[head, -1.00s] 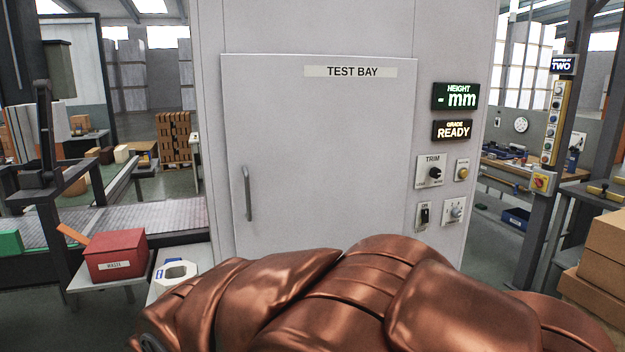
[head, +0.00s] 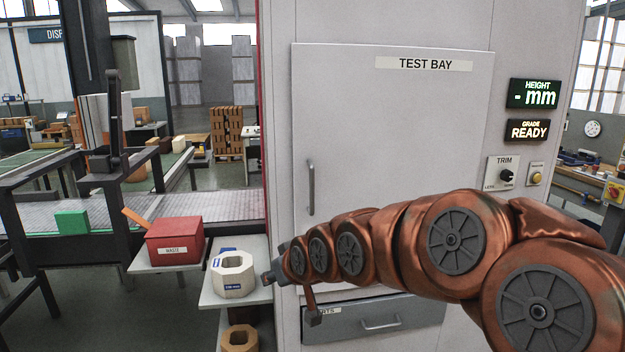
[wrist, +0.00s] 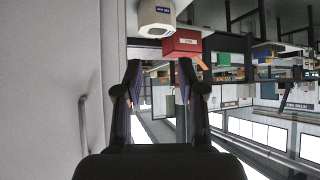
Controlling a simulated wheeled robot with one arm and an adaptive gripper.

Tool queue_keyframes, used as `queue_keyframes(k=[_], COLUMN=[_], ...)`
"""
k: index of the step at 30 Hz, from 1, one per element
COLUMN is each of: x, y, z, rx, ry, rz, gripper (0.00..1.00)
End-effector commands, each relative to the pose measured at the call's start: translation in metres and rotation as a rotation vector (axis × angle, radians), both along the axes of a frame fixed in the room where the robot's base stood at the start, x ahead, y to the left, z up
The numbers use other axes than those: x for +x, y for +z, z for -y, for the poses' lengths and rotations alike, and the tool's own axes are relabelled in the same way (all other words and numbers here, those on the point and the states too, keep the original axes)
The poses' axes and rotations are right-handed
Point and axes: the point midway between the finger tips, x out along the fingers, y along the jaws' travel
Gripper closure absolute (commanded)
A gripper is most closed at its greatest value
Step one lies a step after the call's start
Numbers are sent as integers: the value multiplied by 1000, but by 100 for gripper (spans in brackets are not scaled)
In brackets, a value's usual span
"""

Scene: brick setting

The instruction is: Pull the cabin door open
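The cabin door (head: 400,130) is a flat light-grey panel labelled TEST BAY, and it looks closed. Its vertical metal handle (head: 311,187) is on the door's left side. In the wrist view the handle (wrist: 84,125) shows at the left, standing off the pale door (wrist: 50,70). My gripper (wrist: 160,72) is open and empty in the wrist view, to the right of the handle and apart from it. In the head view my arm reaches left across the door's lower part, with its end below and left of the handle.
A grey drawer (head: 385,322) is below the door. Display panels (head: 534,94) are on the cabin's right. A conveyor (head: 110,205) runs at the left.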

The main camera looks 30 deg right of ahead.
Motion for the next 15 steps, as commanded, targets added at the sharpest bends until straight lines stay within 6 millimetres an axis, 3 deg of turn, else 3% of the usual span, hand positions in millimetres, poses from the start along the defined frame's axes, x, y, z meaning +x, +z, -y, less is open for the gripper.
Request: queue_keyframes(k=[3,6,12,15], x=[42,64,78,78], y=[36,70,122,135], z=[45,84,145,160], rx=[-7,-23,-64,-76], ry=[-47,-88,-158,-176], rz=[211,378,620,680], gripper=[61,61,61,61])
